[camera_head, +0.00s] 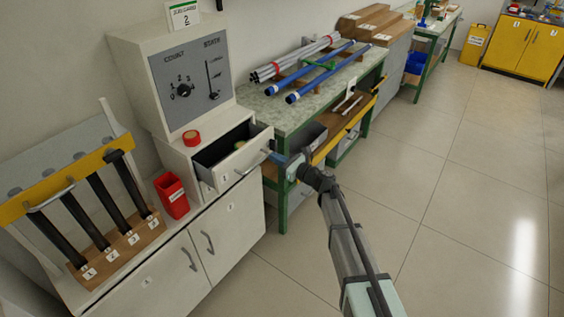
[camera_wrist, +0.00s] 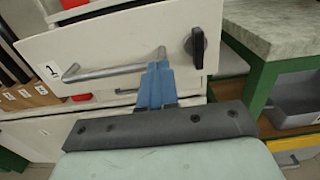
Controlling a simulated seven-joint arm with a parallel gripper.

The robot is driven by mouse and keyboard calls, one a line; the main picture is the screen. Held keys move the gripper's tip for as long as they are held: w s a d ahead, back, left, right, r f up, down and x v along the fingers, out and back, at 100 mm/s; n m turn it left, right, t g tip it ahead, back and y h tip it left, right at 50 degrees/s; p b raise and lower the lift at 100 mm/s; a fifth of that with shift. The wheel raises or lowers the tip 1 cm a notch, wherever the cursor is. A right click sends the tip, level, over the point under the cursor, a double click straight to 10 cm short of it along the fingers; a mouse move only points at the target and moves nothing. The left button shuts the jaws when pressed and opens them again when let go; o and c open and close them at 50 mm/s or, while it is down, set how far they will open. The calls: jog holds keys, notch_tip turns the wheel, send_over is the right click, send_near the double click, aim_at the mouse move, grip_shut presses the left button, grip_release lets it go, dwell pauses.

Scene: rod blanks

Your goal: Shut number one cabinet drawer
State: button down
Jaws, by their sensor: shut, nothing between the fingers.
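The white cabinet drawer (camera_head: 237,170) labelled 1 stands pulled out, its dark inside showing from above with a small greenish item in it. In the wrist view its front (camera_wrist: 112,42) fills the upper middle, with a grey bar handle (camera_wrist: 105,72) and a black knob (camera_wrist: 196,42) to the right. My gripper (camera_head: 270,154) is at the right part of the drawer front. Its blue fingers, in the wrist view (camera_wrist: 157,72), are shut and empty at the handle's right end. I cannot tell whether they touch the front or the handle.
The white cabinet (camera_head: 176,268) has closed doors below. A red tape roll (camera_head: 191,138) and a red bin (camera_head: 172,195) stand left of the drawer. A green-framed workbench (camera_head: 275,115) with blue and grey rods is close on the right. The floor (camera_head: 440,190) is open.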

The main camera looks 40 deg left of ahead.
jog(key=a, duration=1)
jog(key=shift+a, duration=0.4)
jog(key=shift+a+r, duration=0.1)
jog(key=shift+a, duration=0.25)
jog(key=shift+a, duration=0.1)
jog(key=d, duration=1.5)
